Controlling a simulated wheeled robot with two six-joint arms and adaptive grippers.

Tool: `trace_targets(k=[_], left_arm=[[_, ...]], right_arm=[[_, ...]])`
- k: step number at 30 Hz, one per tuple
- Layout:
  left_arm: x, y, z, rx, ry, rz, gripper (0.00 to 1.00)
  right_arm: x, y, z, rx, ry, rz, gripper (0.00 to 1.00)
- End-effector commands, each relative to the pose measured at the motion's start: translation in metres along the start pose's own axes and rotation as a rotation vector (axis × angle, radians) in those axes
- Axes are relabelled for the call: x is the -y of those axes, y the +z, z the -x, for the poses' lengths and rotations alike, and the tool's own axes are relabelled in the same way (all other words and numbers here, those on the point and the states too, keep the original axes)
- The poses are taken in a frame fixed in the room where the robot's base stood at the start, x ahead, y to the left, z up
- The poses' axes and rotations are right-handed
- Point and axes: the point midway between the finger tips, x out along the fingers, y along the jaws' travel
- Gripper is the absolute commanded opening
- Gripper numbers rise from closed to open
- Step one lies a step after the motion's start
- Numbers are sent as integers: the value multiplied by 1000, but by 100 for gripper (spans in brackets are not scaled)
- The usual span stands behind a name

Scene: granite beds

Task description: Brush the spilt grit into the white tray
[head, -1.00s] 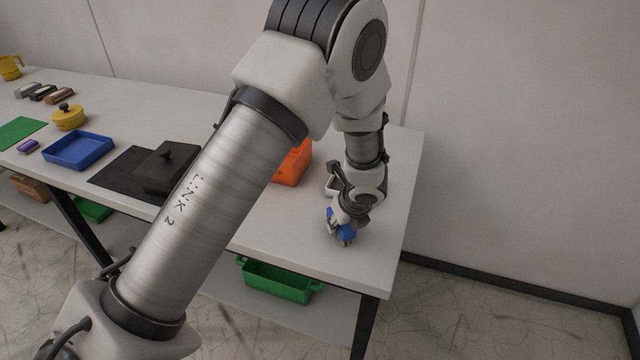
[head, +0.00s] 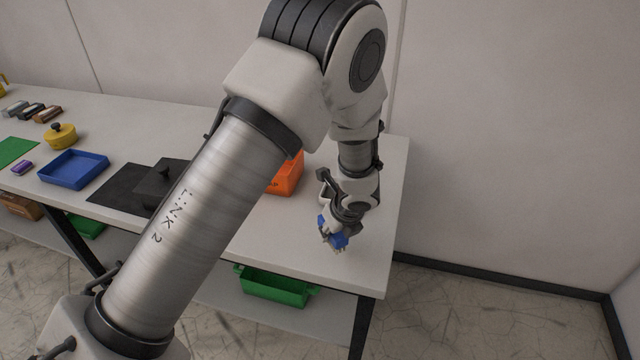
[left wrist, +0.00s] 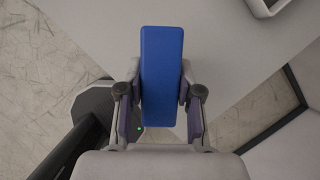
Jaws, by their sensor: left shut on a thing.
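My left gripper (head: 334,228) is shut on a blue block-like handle, which I take to be the brush (head: 338,241). It is at the right end of the table, low over the top; I cannot tell whether its pale lower end touches. In the left wrist view the blue brush (left wrist: 162,60) stands between the two fingers of the left gripper (left wrist: 161,108). A corner of a pale tray (left wrist: 262,8), likely the white tray, shows at that view's top edge. I cannot make out any grit. My right gripper is not in view.
An orange box (head: 288,174) stands behind my left arm. A black lidded thing (head: 160,183), a blue tray (head: 73,169) and a yellow pot (head: 61,136) are farther left. A green bin (head: 275,287) is on the lower shelf. The table's right front corner is clear.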

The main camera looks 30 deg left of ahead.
Motion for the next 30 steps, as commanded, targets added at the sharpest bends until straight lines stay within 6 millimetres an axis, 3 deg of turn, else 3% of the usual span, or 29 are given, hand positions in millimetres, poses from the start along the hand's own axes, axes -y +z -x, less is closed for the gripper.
trace_targets(k=[1, 9, 30], left_arm=[[0, 3, 9, 1, 0, 0, 2], [0, 8, 30, 1, 1, 3, 2], [-1, 8, 31, 1, 2, 19, 2]], right_arm=[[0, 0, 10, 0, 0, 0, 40], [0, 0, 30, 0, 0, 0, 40], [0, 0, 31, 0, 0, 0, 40]])
